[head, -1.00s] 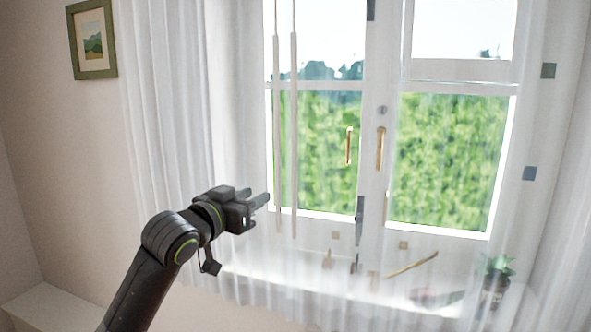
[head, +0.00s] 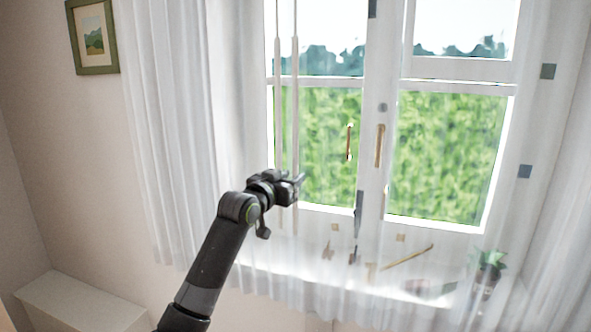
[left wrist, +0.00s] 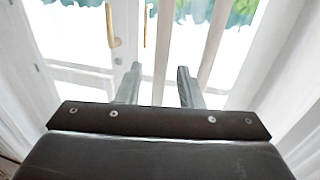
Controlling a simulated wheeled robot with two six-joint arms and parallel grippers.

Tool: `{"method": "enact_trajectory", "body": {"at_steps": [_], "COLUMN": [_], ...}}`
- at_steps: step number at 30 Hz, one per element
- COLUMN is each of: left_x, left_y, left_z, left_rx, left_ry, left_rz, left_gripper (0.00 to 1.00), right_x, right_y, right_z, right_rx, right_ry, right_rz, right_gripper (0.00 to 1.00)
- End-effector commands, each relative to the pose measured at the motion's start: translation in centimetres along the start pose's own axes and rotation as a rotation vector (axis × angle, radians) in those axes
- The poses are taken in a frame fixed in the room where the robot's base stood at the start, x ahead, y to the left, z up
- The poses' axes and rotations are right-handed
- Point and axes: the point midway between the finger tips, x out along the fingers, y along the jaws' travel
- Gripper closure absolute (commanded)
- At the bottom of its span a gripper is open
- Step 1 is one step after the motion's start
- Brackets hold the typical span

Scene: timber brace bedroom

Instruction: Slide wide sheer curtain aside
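The wide sheer curtain (head: 345,255) hangs translucent across the window, with denser folds (head: 175,130) gathered at the left. Two thin pale wands (head: 280,120) hang upright side by side in front of the window's left part. My left gripper (head: 299,186) is at the lower part of these wands. In the left wrist view its two fingers (left wrist: 159,80) are apart. One pale wand (left wrist: 163,55) shows between them and another (left wrist: 210,50) passes right of the right finger. I cannot tell whether a finger touches a wand. My right gripper is not in view.
Behind the sheer are the window with brass handles (head: 379,146) and a sill with a potted plant (head: 489,262) and a thin wooden item (head: 408,256). A framed picture (head: 93,36) hangs on the left wall. A low white ledge (head: 80,303) stands at lower left.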

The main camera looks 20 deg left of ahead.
Motion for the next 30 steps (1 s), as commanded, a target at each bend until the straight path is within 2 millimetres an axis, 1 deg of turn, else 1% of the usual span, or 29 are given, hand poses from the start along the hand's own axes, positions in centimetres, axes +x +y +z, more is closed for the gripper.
{"method": "enact_trajectory", "body": {"at_steps": [1,3,9,20,28,30], "left_x": [0.6,1.3,2.5,2.8,2.8,2.8], "left_y": [0.0,0.0,0.0,0.0,0.0,0.0], "left_z": [-0.3,-0.2,-0.1,0.0,0.0,0.0], "left_rx": [-0.001,-0.002,-0.002,0.0,0.0,0.0], "left_ry": [-0.001,-0.001,0.0,0.001,0.001,0.001], "left_rz": [0.0,0.001,0.001,0.0,0.0,0.0], "left_gripper": [0.67,0.67,0.67,0.67,1.0,1.0], "right_x": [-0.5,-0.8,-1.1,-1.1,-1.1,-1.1], "right_y": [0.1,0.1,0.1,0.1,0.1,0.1], "right_z": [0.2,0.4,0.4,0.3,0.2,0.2], "right_rx": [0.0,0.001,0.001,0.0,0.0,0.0], "right_ry": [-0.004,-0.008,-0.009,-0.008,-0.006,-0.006], "right_rz": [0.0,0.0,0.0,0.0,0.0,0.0], "right_gripper": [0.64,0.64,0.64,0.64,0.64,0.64]}}
